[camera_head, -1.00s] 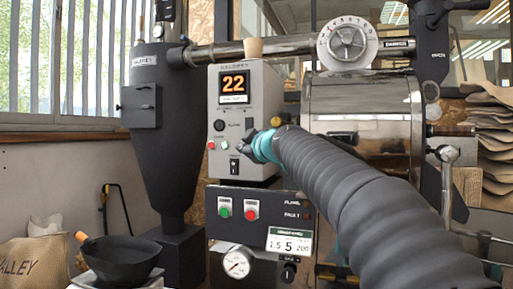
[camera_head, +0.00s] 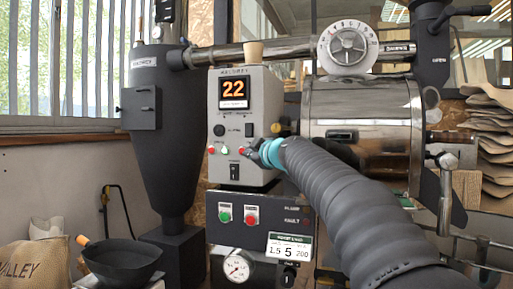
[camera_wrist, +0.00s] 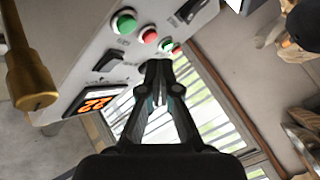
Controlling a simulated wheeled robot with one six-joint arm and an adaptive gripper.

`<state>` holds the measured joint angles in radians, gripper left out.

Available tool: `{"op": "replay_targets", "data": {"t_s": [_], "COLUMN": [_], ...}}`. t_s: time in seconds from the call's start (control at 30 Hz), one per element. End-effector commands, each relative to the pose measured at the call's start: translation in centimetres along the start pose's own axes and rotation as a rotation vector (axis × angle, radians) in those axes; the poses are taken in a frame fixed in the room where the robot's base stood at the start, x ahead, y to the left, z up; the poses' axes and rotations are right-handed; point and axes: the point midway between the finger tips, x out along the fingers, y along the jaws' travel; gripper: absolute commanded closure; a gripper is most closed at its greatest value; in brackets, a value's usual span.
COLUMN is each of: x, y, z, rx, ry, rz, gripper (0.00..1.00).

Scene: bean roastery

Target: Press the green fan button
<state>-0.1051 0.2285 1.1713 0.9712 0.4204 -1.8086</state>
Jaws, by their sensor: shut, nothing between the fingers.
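The grey control box (camera_head: 262,110) has a row of small buttons under its orange "22" display (camera_head: 234,89). In the head view, a green button (camera_head: 224,149) sits between two red ones (camera_head: 211,150). In the wrist view, the row has a nearer green button (camera_wrist: 124,22), a red one (camera_wrist: 149,35), then a smaller-looking green (camera_wrist: 167,44) and red. The nearer green one is hidden behind my gripper in the head view. I cannot read which is labelled fan. My gripper (camera_head: 253,151) is shut and empty, in front of the box's right part. Contact cannot be told.
A lower dark panel has another green button (camera_head: 224,213) and a red button (camera_head: 251,214), above a gauge (camera_head: 237,268). A black rocker switch (camera_head: 234,171) sits under the row. The steel drum (camera_head: 350,105) is to the right, the dark cyclone (camera_head: 165,130) to the left.

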Motion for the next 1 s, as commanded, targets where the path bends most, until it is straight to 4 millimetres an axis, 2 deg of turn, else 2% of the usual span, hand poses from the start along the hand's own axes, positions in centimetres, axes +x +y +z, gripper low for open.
{"op": "replay_targets", "data": {"t_s": [0.03, 0.3, 1.0], "x": [0.4, 1.9, 2.2], "y": [0.6, 1.4, 1.6], "z": [0.1, 1.4, 1.6], "rx": [0.002, 0.000, 0.000], "ry": [-0.001, -0.001, 0.000], "rz": [0.000, 0.001, 0.001], "gripper": [1.00, 1.00, 1.00]}}
